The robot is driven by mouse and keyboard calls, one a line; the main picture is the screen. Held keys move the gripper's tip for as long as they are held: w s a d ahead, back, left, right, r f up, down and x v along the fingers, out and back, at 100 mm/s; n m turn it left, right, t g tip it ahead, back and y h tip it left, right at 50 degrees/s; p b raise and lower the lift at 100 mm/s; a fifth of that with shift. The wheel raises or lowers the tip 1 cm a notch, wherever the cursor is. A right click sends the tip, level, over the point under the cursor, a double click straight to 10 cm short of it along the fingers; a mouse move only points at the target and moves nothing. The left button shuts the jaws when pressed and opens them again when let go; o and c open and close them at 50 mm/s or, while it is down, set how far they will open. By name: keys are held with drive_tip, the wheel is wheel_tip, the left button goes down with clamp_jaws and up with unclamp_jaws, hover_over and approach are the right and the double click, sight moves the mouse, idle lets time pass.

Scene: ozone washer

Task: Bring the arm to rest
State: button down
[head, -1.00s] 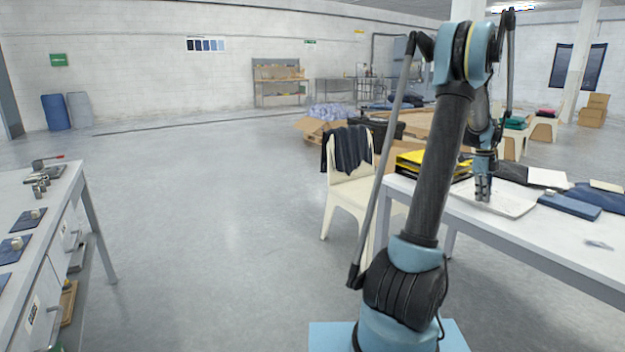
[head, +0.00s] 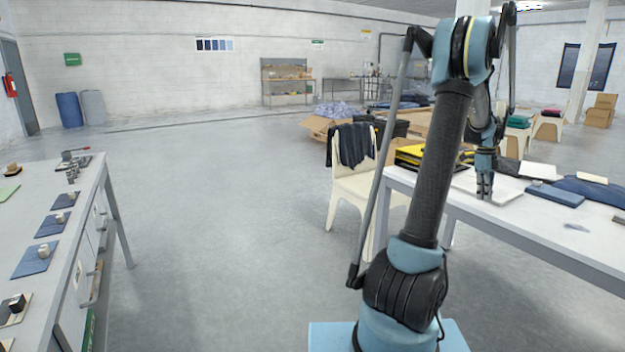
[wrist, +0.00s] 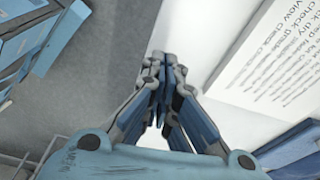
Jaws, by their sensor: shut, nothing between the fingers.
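In the wrist view, a white printed sheet (wrist: 275,60) lies to the right of the fingers.
A cream chair (head: 350,190) with dark cloth stands left of the right-hand table. Yellow trays (head: 412,155) and blue folded cloth (head: 553,196) lie on that table. A left-hand bench (head: 85,210) holds small blue swatches.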

drive_tip(key=s+a+r+n+t, duration=0.1)
drive_tip(key=s+a+r+n, duration=0.2)
drive_tip(key=a, duration=0.6)
drive_tip(key=s+a+r+n, duration=0.1)
drive_tip(key=s+a+n, duration=0.4)
drive_tip(key=a, duration=0.4)
drive_tip(key=s+a+r+n+t, duration=0.1)
drive_tip(key=s+a+r+n, duration=0.15)
drive_tip(key=a+n, duration=0.45)
drive_tip(key=s+a+f+n, duration=0.3)
drive_tip(key=s+a+n, duration=0.1)
drive_tip(key=s+a, duration=0.2)
drive_tip(key=s+a+f+n+t, duration=0.1)
drive_tip(key=s+a+f+n, duration=0.3)
drive_tip(key=s+a, duration=0.3)
drive_tip(key=s+a+f+n+y, duration=0.1)
drive_tip(key=s+a+f+n, duration=0.3)
drive_tip(key=s+a+n, duration=0.1)
drive_tip(key=shift+s+a+f+n+t, duration=0.25)
drive_tip(key=shift+s+a+n+t, duration=0.15)
drive_tip(key=shift+s+a, duration=0.3)
